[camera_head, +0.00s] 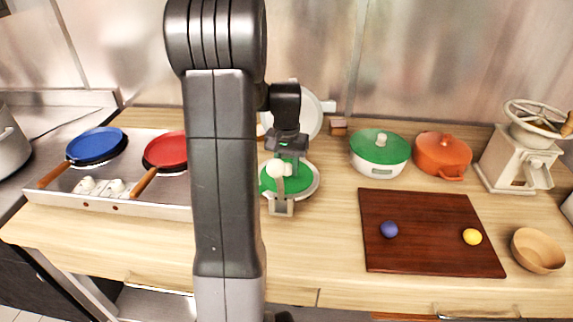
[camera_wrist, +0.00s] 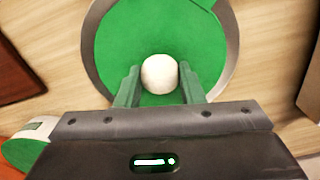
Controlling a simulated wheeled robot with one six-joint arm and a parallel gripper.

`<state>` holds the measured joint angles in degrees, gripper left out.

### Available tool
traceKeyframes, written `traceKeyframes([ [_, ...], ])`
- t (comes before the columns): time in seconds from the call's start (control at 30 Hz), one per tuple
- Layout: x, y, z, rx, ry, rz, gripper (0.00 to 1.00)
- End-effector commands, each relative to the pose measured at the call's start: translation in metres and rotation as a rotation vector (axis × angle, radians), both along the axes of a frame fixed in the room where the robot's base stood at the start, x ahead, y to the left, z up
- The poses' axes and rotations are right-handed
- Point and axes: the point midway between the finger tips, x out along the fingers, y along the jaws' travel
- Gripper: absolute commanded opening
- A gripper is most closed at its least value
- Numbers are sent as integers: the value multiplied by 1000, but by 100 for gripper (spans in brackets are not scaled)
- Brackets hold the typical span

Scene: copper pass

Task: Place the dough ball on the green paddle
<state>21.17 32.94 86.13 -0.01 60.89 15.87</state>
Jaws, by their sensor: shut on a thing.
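The white dough ball (camera_head: 276,168) is between the two green fingers of my gripper (camera_head: 284,161), which is shut on it. In the wrist view the ball (camera_wrist: 159,74) sits between the fingertips of my gripper (camera_wrist: 159,82). The green paddle (camera_head: 269,183) is a round green disc with a pale grey rim, directly below my gripper and partly hidden by it. The green disc (camera_wrist: 115,35) fills the middle of the wrist view behind the ball. I cannot tell whether the ball touches it.
A dark cutting board (camera_head: 428,215) with a blue ball (camera_head: 389,230) and a yellow ball (camera_head: 472,237) lies to the right. Behind it stand a green-lidded pot (camera_head: 379,160) and an orange pot (camera_head: 441,157). Blue (camera_head: 97,146) and red (camera_head: 166,150) pans sit left.

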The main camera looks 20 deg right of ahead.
Motion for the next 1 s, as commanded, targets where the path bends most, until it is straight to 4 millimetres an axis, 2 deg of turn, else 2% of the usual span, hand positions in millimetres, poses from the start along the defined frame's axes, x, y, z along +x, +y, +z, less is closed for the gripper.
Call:
traceKeyframes([
  [0.23, 0, 0, -3, 0, 0, 0, 12],
  [0.27, 0, 0, -3, 0, 0, 0, 36],
  [0.37, 0, 0, -2, 0, 0, 0, 56],
  [0.63, 0, 0, -2, 0, 0, 0, 56],
  [0.77, 0, 0, 6, -1, -1, 0, 56],
  [0.87, 1, 0, 21, -2, -4, 0, 56],
  [1.0, 1, 0, 52, -2, -6, 0, 56],
])
